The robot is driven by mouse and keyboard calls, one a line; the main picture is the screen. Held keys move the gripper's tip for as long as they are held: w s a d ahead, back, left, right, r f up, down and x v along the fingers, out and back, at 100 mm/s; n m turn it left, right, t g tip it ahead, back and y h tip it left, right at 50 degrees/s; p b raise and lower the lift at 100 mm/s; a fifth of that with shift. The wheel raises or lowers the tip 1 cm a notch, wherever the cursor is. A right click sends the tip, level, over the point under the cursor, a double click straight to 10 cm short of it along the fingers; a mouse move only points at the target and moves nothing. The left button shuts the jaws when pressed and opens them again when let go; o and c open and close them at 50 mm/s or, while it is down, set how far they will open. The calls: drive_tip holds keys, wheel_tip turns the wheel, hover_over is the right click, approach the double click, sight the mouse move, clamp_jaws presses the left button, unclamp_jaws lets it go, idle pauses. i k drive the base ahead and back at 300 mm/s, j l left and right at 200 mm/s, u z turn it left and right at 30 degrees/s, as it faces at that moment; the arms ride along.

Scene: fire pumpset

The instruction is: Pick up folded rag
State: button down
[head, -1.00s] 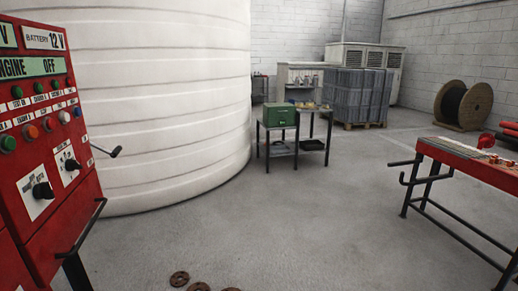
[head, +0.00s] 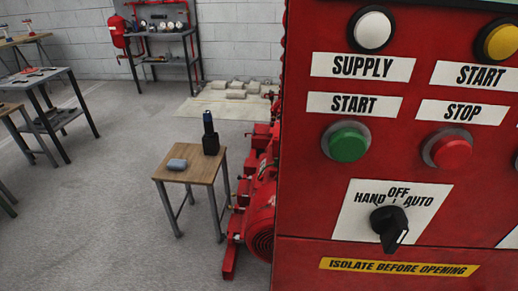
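A small blue-grey bundle (head: 177,164), which looks like the folded rag, lies on the top of a small wooden table (head: 200,172) left of the middle in the head view. A dark upright object with a blue top (head: 209,133) stands on the same table, behind and to the right of the bundle. The two look apart. My gripper is not in view.
A red control panel (head: 395,260) fills the right side, close by. A red pump machine (head: 258,212) stands right beside the small table. Work tables (head: 55,122) stand at the left. Open grey floor (head: 110,215) lies left of the small table.

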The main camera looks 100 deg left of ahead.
sight(173, 164)
drive_tip(key=u, duration=3.25)
